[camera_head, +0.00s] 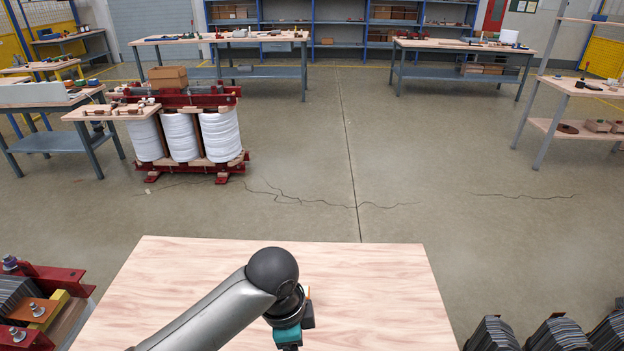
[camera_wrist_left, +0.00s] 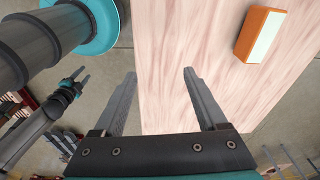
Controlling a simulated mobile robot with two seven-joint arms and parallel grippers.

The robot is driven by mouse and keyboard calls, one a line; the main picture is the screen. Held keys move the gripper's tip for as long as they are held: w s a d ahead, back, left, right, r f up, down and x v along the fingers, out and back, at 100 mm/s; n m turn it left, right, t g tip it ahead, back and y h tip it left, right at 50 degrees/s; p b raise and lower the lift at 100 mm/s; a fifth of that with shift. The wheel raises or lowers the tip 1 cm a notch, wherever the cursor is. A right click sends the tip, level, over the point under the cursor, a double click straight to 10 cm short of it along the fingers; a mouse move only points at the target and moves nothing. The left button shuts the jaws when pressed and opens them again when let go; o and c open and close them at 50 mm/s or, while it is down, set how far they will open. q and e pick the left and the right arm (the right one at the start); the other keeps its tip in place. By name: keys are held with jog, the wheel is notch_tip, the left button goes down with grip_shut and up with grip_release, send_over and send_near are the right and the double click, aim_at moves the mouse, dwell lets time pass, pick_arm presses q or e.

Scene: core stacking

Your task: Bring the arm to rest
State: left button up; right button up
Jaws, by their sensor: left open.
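My left arm reaches in over the wooden table (camera_head: 390,290) in the head view. My left gripper (camera_head: 290,335) hangs at its end, cut by the bottom edge, and its fingers cannot be made out there. In the left wrist view the left gripper (camera_wrist_left: 163,90) is open, its two fingers wide apart with nothing between them. A second arm of mine, apparently the right, shows at the left of that view. Its small gripper (camera_wrist_left: 76,84) is too small to tell its state.
An orange block with a white face (camera_wrist_left: 262,36) lies on the table, apart from the left gripper. Dark laminated stacks (camera_head: 492,335) stand right of the table. A red-framed unit with white coils (camera_head: 220,135) stands beyond it. The floor between is clear.

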pick_arm(q)
jog(key=s+a+n+t+y, duration=0.1)
jog(key=s+a+n+t, duration=0.2)
jog(key=s+a+n, duration=1.1)
jog(key=s+f+g, duration=0.1)
jog(key=s+f, duration=0.2)
jog(key=f, duration=2)
jog(key=s+a+f+g, duration=0.1)
jog(key=s+a+f, duration=0.1)
jog(key=s+f, duration=1.1)
jog(key=shift+s+f+b, duration=0.3)
jog(key=shift+s+f, duration=0.1)
jog(key=shift+s, duration=0.55)
pick_arm(e)
jog(key=shift+w+f, duration=0.25)
jog(key=shift+f, duration=0.05)
